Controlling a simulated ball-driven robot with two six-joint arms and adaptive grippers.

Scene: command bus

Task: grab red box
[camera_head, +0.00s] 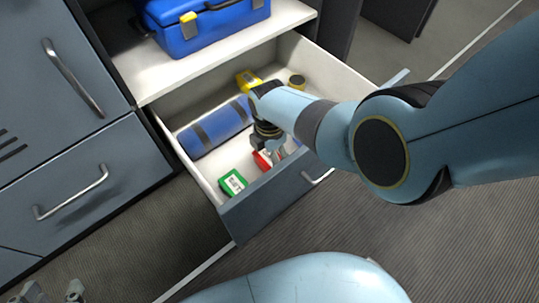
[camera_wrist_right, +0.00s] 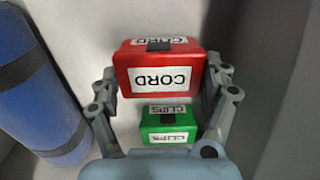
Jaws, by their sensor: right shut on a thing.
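The red box (camera_wrist_right: 160,70), labelled CORD, is between the two fingers of my right gripper (camera_wrist_right: 163,90) in the wrist view, with a finger against each side. In the head view the red box (camera_head: 262,159) shows in part inside the open drawer (camera_head: 262,198), below my right arm. My right gripper (camera_head: 272,145) reaches down into the drawer and is shut on the box; my arm hides part of it. My left gripper (camera_head: 53,294) is at the lower left corner of the head view, its two fingers apart and nothing between them.
A green box (camera_head: 232,182) labelled CLIPS lies near the drawer front. A yellow item (camera_head: 249,80) and a round dark-topped item (camera_head: 297,82) are at the back. A blue case (camera_head: 205,25) stands on the shelf above.

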